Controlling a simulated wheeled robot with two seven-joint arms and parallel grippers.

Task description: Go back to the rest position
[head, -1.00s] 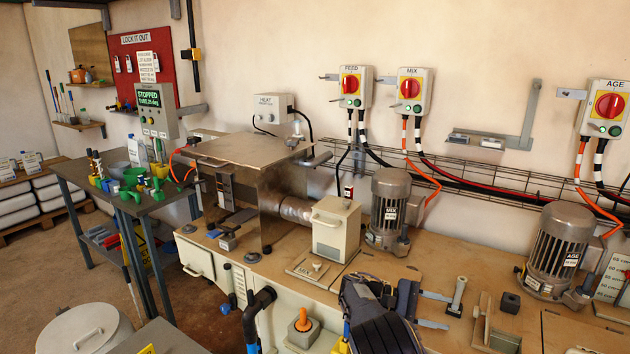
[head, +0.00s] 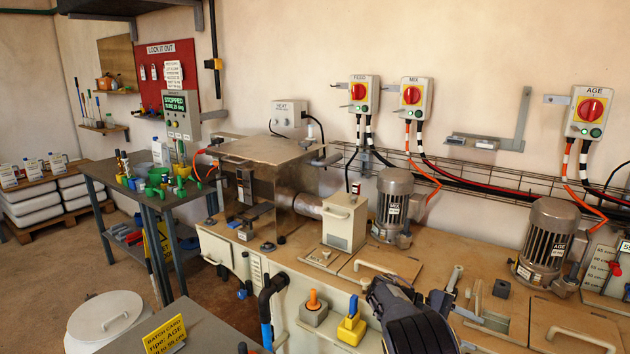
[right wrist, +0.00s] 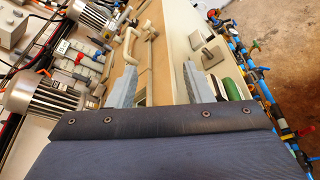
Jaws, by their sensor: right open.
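My right gripper (head: 455,309) is at the lower middle right of the head view, over the front part of the long wooden-topped bench (head: 300,240). Its dark forearm comes up from the bottom edge. In the right wrist view its two grey-blue fingers (right wrist: 160,78) stand wide apart with nothing held between them. The bench top and a pale handle show beyond them. My left gripper is not in the head view.
Two grey motors, MIX (head: 393,205) and AGE (head: 547,238), stand on the bench. A metal box (head: 265,165) stands left of them. A yellow batch card (head: 165,337) and a lidded white drum (head: 104,318) are at lower left. Floor shows between bench and left table.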

